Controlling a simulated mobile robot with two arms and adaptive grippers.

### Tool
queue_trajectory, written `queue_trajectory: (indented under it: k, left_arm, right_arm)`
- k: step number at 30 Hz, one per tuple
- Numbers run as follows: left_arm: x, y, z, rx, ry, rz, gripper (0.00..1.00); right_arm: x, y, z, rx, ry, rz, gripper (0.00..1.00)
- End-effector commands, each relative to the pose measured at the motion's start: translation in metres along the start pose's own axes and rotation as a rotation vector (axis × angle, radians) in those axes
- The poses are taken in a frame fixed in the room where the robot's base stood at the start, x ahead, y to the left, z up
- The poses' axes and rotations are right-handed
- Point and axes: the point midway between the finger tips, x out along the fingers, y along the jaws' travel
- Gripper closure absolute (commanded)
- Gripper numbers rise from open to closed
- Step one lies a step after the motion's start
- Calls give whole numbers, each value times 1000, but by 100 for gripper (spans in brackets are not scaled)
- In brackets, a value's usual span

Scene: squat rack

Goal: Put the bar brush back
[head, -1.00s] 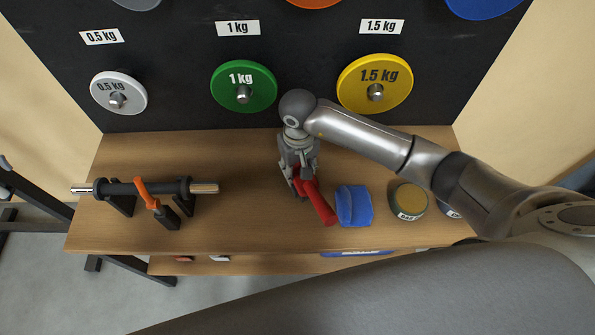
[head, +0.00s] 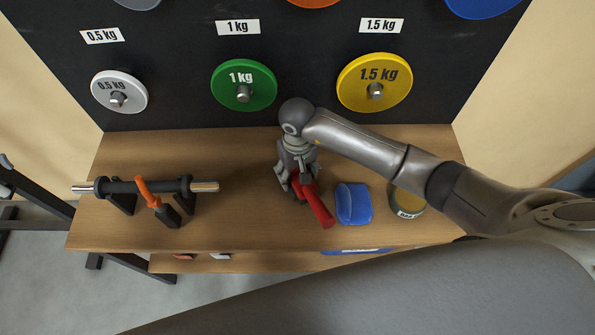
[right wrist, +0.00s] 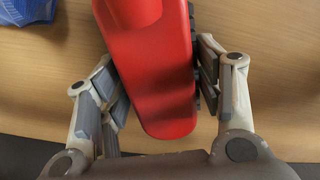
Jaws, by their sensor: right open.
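The bar brush (head: 319,208) is red, with a long handle, and lies on the wooden bench in front of the wall panel. Its handle points toward the front right in the head view. In the right wrist view the red body of the brush (right wrist: 153,75) fills the middle, with a dark, bumpy strip along its right side. My right gripper (head: 299,190) is low over the brush's far end, open, with one finger on each side of it. I cannot tell whether either finger touches it. My arm and gripper hide the far end in the head view. My left gripper is not in view.
A blue cloth (head: 353,204) lies just right of the brush. A round tin (head: 408,203) stands further right, partly behind my arm. A short bar (head: 146,187) rests on black stands at left, with an orange-and-black tool (head: 149,197) against it. The wooden bench (head: 245,215) between is clear.

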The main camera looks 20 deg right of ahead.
Motion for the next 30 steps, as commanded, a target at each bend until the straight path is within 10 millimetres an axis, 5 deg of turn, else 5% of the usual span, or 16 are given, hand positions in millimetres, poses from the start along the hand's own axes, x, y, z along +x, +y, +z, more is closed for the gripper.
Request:
queue_trajectory:
  k: [7,21,30]
  left_arm:
    - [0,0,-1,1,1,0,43]
    - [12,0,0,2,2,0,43]
    - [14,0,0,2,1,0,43]
  right_arm:
    - [-17,1,-2,-2,6,1,40]
    - [-108,0,-1,-1,5,0,40]
    - [-122,0,0,0,-1,0,40]
